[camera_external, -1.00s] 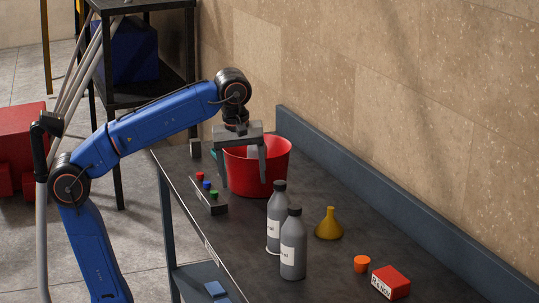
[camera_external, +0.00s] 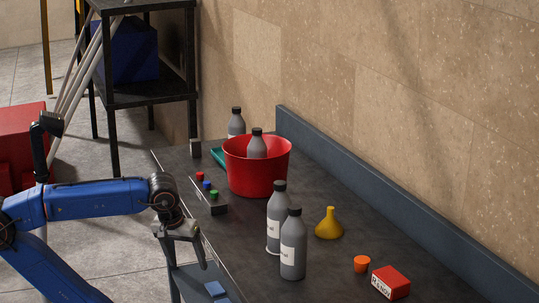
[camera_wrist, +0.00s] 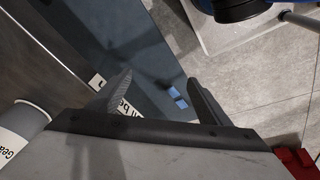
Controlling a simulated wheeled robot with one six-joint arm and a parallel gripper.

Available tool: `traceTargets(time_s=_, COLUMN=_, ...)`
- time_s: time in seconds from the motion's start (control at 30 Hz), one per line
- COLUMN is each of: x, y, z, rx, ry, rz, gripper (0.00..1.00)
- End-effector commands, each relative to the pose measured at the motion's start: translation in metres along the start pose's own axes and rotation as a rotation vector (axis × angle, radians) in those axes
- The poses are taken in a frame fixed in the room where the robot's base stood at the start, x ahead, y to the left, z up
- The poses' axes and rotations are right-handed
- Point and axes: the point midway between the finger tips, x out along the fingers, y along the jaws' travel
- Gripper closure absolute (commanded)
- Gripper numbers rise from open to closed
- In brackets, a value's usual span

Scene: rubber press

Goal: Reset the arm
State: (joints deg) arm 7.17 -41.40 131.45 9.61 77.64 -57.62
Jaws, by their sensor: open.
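My blue arm (camera_external: 97,198) reaches in from the left in the external view. My gripper (camera_external: 188,264) is open and empty, pointing down beside the table's near-left edge, apart from the objects on top. In the wrist view my gripper (camera_wrist: 157,90) shows two dark fingers spread apart with nothing between them close up. Below the fingers lie the table's lower shelf and the floor.
The dark table (camera_external: 340,268) holds a red bucket (camera_external: 240,174) with a grey bottle (camera_external: 257,146) in it, two bottles in front, a yellow funnel (camera_external: 329,226), an orange cap (camera_external: 361,264), a red box (camera_external: 395,281) and a button panel (camera_external: 209,199).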

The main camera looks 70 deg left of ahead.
Motion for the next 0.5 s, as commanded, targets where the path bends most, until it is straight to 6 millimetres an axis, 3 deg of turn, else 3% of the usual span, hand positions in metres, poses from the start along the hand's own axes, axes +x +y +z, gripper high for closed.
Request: traceTargets(time_s=0.5, x=0.081, y=0.012, z=0.021, rx=0.639, ry=0.059, rz=0.165, gripper=0.28)
